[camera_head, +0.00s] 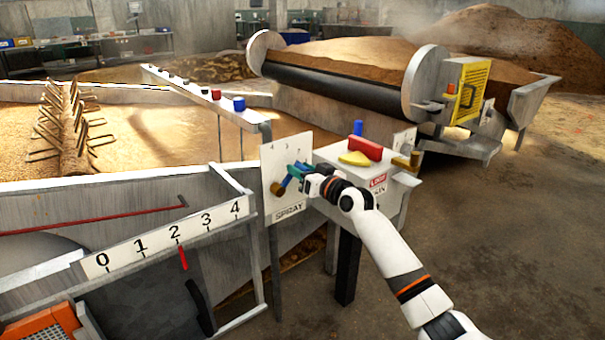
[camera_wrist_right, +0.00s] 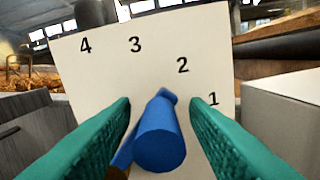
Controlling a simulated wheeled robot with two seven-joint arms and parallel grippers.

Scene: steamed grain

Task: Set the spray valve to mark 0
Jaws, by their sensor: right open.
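The spray valve's pale panel (camera_head: 268,160) stands upright mid-picture in the head view, with SPRAY on its lower edge. In the right wrist view the panel (camera_wrist_right: 85,75) shows marks 4, 3, 2 and 1 in an arc; mark 0 is not visible there. The blue valve handle (camera_wrist_right: 158,138) sticks out toward the wrist camera, below marks 3 and 2; its exact setting is unclear. A brass-coloured part shows at its lower left. My right gripper (camera_head: 289,176) is open, its teal fingers (camera_wrist_right: 160,125) on either side of the handle, with gaps visible. My left gripper is out of view.
A control box (camera_head: 372,170) with red, yellow and blue controls stands right of the panel. A separate 0–4 scale (camera_head: 165,240) with a red pointer is at front left. A rail with small knobs (camera_head: 205,95) lies behind. Open floor (camera_head: 510,230) lies to the right.

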